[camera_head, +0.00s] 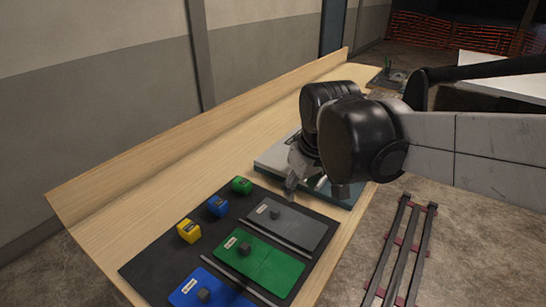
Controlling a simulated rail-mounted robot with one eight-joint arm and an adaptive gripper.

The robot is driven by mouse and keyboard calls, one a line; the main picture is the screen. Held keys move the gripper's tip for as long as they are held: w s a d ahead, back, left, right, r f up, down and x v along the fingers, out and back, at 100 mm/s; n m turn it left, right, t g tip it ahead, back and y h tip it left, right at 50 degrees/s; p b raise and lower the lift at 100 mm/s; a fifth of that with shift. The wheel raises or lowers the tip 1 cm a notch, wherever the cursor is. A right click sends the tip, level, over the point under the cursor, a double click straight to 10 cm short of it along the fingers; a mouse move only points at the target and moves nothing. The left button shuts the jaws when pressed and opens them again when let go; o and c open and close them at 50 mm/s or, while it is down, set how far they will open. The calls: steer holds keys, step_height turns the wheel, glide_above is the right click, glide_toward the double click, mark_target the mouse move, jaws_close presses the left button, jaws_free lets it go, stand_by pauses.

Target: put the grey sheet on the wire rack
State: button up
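A grey sheet (298,228) with a small dark knob and a label lies in the top row of a black mat (150,262) on the wooden bench. My gripper (308,184) points down just beyond the far edge of the mat, above the grey-topped slab (272,157). It is apart from the grey sheet in the picture. My arm covers part of it, and I cannot tell whether its fingers are open or shut. A rack of dark rails with reddish crossbars (409,240) lies to the right of the bench; it may be the wire rack. Nothing is seen on it.
A green sheet (276,268) and a blue sheet (186,293) with similar knobs lie nearer on the mat. Yellow (189,231), blue (217,206) and green (241,185) blocks stand along its left side. A raised board (180,134) runs along the bench's wall side.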

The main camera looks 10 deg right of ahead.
steer(key=s+d+m+t, duration=0.1)
steer(key=s+m+t, duration=0.1)
steer(key=s, duration=0.7)
steer(key=shift+d+f+m+t, duration=0.15)
steer(key=shift+f+m+t, duration=0.2)
steer(key=shift+m, duration=0.25)
steer(key=shift+o, duration=0.3)
steer(key=shift+s+d+f+m+t, duration=0.1)
steer(key=shift+s+f+m+t, duration=0.2)
steer(key=shift+s, duration=0.25)
